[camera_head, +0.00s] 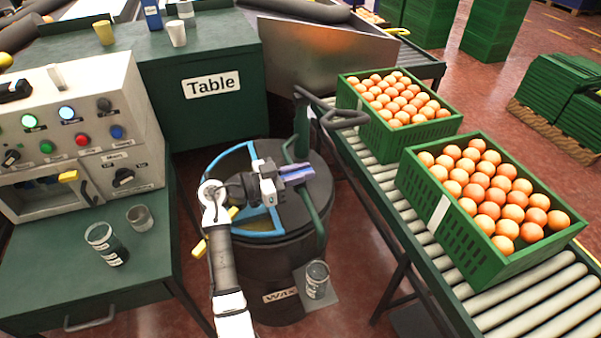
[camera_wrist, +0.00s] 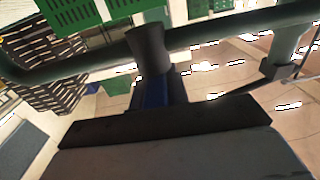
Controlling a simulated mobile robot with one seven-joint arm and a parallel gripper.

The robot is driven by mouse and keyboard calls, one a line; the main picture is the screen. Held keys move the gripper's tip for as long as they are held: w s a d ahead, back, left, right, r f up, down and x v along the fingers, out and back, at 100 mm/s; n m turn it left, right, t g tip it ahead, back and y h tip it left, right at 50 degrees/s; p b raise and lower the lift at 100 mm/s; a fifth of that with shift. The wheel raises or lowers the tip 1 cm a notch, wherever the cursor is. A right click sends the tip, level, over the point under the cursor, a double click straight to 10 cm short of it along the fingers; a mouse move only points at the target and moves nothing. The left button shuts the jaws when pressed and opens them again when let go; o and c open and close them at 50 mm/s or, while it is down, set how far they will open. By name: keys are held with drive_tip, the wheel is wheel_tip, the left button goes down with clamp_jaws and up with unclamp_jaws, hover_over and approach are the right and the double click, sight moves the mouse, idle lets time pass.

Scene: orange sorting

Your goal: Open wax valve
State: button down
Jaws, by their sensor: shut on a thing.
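The wax tank (camera_head: 262,280) is a dark round drum with a WAX label, standing between the green table and the roller conveyor. A dark green pipe (camera_head: 313,212) runs over its lid and down its right side. My gripper (camera_head: 306,173) is over the lid, with its bluish fingers at this pipe. In the wrist view, my gripper (camera_wrist: 155,92) is shut at a dark tapered stub (camera_wrist: 148,48) on the pipe. The stub looks like the wax valve handle, and the fingers partly hide it. A glass jar (camera_head: 316,276) stands on a small shelf at the tank's lower right.
Two green crates of oranges (camera_head: 445,225) (camera_head: 372,118) sit on the conveyor (camera_head: 525,310) at the right. A control box (camera_head: 70,140) and two cups (camera_head: 107,244) (camera_head: 140,217) stand on the left table. A black handle (camera_head: 345,118) juts out near the tank.

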drive_tip(key=n+t+y+b, duration=0.1)
drive_tip(key=n+t, duration=0.1)
drive_tip(key=t, duration=0.1)
drive_tip(key=n+t+y+b, duration=0.2)
drive_tip(key=shift+d+f+t+y, duration=0.1)
drive_tip(key=shift+f+t+y, duration=0.05)
drive_tip(key=shift+t+y, duration=0.2)
drive_tip(key=n+t+y, duration=0.3)
drive_tip(key=shift+r+n+t+y+p, duration=0.3)
drive_tip(key=shift+n+t+y, duration=0.5)
drive_tip(key=shift+y, duration=0.45)
drive_tip(key=n+t+y+p, duration=0.1)
drive_tip(key=n+y+p, duration=0.1)
drive_tip(key=y+p, duration=0.1)
drive_tip(key=shift+r+n, duration=0.15)
drive_tip(key=shift+n, duration=0.15)
drive_tip(key=n+y+p, duration=0.2)
drive_tip(key=y+p, duration=0.2)
drive_tip(key=shift+t, duration=0.25)
drive_tip(key=n+y+p, duration=0.2)
drive_tip(key=shift+y+p, duration=0.3)
drive_tip(key=shift+p, duration=0.05)
drive_tip(key=shift+f+n+y+p, duration=0.25)
drive_tip(key=shift+n+y+p, duration=0.25)
drive_tip(key=shift+y+p, duration=0.3)
